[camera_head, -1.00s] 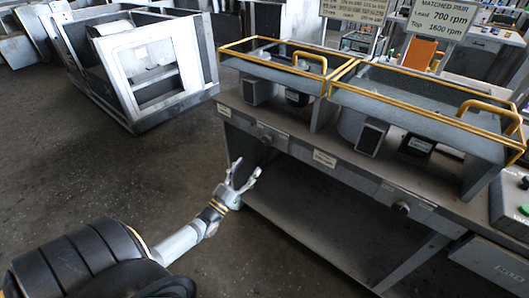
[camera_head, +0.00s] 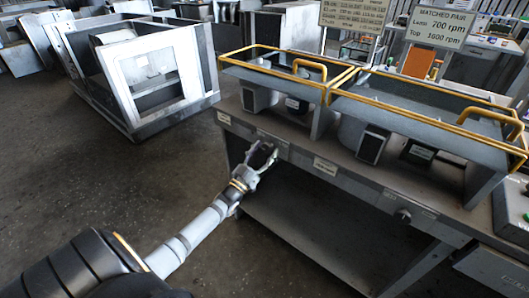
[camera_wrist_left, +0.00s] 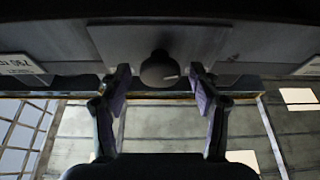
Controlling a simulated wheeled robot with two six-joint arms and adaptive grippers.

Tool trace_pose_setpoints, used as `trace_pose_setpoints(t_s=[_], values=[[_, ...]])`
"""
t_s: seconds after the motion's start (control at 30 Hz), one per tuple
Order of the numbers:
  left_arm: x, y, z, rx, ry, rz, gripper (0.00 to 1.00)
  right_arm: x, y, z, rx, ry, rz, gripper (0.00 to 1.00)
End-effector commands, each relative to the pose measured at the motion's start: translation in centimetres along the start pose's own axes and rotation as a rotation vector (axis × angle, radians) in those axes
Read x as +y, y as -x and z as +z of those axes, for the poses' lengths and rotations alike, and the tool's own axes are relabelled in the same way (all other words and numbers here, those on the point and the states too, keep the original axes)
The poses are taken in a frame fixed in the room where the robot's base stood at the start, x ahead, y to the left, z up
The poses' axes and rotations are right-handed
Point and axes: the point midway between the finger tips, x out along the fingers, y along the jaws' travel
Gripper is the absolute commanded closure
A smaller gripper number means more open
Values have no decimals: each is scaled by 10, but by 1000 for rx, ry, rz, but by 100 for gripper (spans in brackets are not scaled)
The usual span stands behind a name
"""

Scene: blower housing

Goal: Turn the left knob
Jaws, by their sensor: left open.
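The left knob (camera_wrist_left: 159,70) is a dark round knob with a small pale mark, on the bench's front panel. In the left wrist view it sits centred between the fingertips of my left gripper (camera_wrist_left: 160,78), with a gap on each side. In the head view my left gripper (camera_head: 262,156) is open at the bench's front edge and mostly hides this knob. I cannot tell whether the fingertips reach around the knob or stop just short of it. My right gripper is not in view.
A second knob (camera_head: 403,216) is farther right on the same front panel (camera_head: 355,182). Yellow-railed guards (camera_head: 430,105) stand on the bench. A lower shelf (camera_head: 320,240) lies beneath. A pale metal frame (camera_head: 150,75) stands on the floor at back left.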

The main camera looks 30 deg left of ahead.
Motion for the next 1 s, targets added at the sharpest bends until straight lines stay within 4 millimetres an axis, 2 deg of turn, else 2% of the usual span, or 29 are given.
trace_pose_setpoints(t_s=[0.1,0.5,0.77,1.0], values=[[0,0,0,-1,0,0,37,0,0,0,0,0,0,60],[0,1,0,-1,-1,0,92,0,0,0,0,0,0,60],[0,1,1,-1,-31,12,92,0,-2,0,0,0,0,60],[-1,1,1,-1,-155,64,92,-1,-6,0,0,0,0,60]])
